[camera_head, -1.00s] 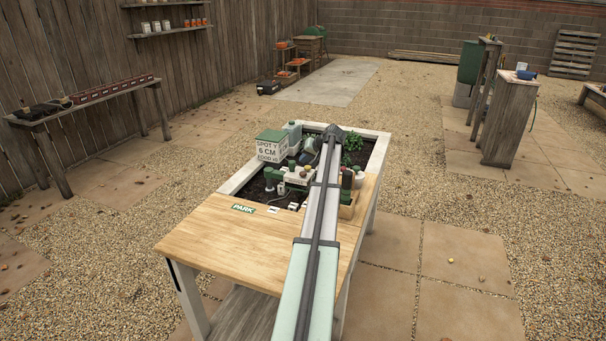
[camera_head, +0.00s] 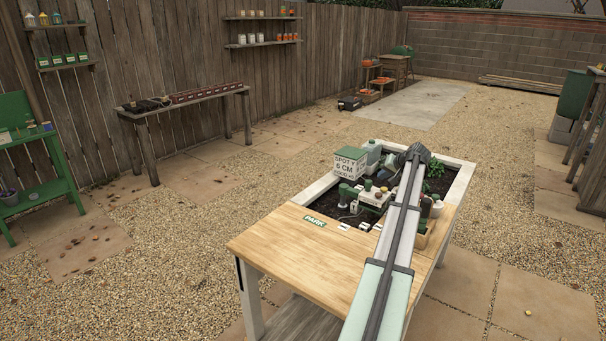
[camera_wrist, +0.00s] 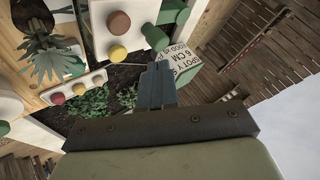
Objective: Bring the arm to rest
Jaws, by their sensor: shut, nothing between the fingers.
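My arm reaches forward over the raised bed (camera_head: 298,224), its links running up from the bottom of the head view. My gripper shows in the wrist view (camera_wrist: 156,75), its fingers together with nothing between them. In the wrist view, soil and leafy plants (camera_wrist: 92,101) show to the left of the fingers.
Bottles and small fittings crowd the soil. The front wooden top is mostly bare. A bench (camera_head: 185,104) stands by the fence.

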